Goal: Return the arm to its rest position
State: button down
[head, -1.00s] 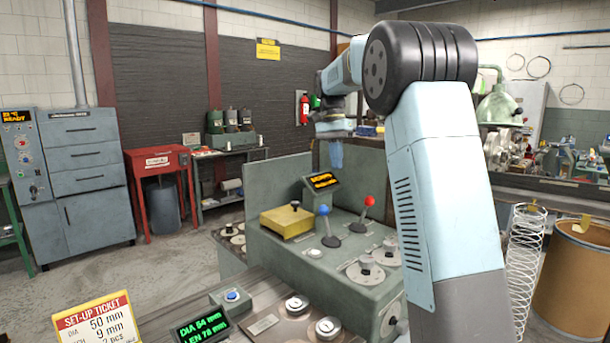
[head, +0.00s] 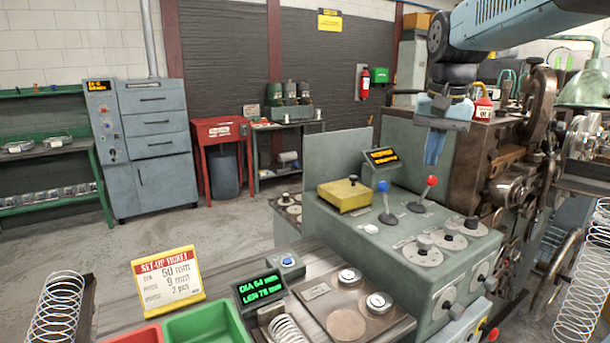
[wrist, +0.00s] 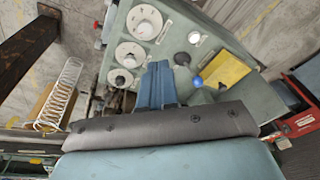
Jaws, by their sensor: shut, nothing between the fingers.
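My gripper (head: 433,146) hangs from my arm at the upper right of the head view, its blue fingers pointing down. It is shut and empty. It appears in front of the coiler's grey control box (head: 345,215), above and behind the red-knobbed lever (head: 430,182) in the picture. In the wrist view my shut blue fingers (wrist: 158,86) point toward the control box, with the dials (wrist: 144,22) beyond. The fingers appear apart from the box, though the exact gap is hard to judge.
The control box carries a blue-knobbed lever (head: 382,187) and a yellow block (head: 343,194). The brown coiler machine (head: 508,150) stands to the right. A set-up ticket (head: 168,280), a green tray (head: 205,323) and coil springs (head: 57,310) are at the front. The floor at left is open.

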jog(key=s+f+n+t, duration=0.1)
jog(key=s+f, duration=0.3)
jog(key=s, duration=0.4)
jog(key=s+a+f+n+t, duration=0.1)
jog(key=s+f+n+t, duration=0.1)
jog(key=s+f, duration=0.3)
jog(key=s, duration=0.2)
jog(key=shift+s+a+n, duration=0.15)
jog(key=shift+s+n, duration=0.2)
jog(key=shift+n, duration=0.05)
